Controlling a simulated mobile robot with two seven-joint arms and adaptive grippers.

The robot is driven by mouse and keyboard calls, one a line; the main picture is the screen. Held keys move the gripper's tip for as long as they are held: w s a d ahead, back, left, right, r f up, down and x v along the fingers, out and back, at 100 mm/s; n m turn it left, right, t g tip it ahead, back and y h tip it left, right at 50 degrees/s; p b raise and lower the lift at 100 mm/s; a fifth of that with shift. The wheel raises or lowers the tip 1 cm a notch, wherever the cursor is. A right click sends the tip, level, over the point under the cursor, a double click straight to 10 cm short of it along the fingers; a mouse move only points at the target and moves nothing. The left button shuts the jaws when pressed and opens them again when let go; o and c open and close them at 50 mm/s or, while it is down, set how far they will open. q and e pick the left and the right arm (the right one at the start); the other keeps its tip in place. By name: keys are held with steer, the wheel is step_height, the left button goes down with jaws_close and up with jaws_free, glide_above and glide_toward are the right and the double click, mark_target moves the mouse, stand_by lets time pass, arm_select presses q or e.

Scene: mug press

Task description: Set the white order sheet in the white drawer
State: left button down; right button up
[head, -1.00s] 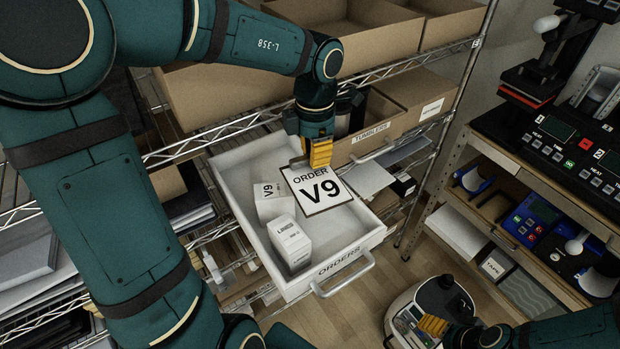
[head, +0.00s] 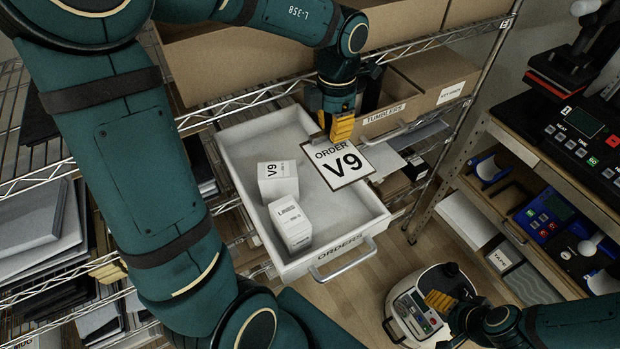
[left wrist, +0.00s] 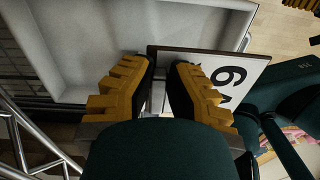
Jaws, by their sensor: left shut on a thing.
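The white order sheet (head: 338,166), a dark-edged card reading "ORDER V9", is held by my left gripper (head: 340,126), shut on its far edge. In the head view the sheet overlaps the right wall of the open white drawer (head: 335,247), labelled "ORDERS"; its height above the drawer is hard to tell. In the left wrist view the sheet (left wrist: 205,66) sits between the yellow fingers (left wrist: 160,75), beside the drawer's wall (left wrist: 85,98). My right gripper (head: 440,301) is low at the lower right, away from the drawer; its opening is unclear.
Two white boxes stand in the drawer: one marked V9 (head: 277,182) and one in front (head: 291,224). The drawer's right half looks bare. Cardboard bins, one labelled "TUMBLERS" (head: 386,115), stand behind. A shelf unit (head: 466,150) is at right.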

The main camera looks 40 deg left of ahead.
arm_select(q)
step_height(320, 180, down, 12)
steer(key=shift+f+b, duration=0.1)
steer(key=shift+b, duration=0.85)
step_height(320, 180, down, 4)
steer(key=shift+f+b, duration=0.15)
steer(key=shift+b, duration=0.35)
steer(key=c, duration=1.1)
jaws_free()
steer(key=shift+f, duration=0.1)
steer(key=r+p, duration=0.1)
steer(key=r, duration=0.5)
steer(key=r+p, duration=0.1)
steer(key=r, duration=0.5)
steer(key=shift+w+a+r, duration=0.1)
steer(key=shift+a+r, duration=0.1)
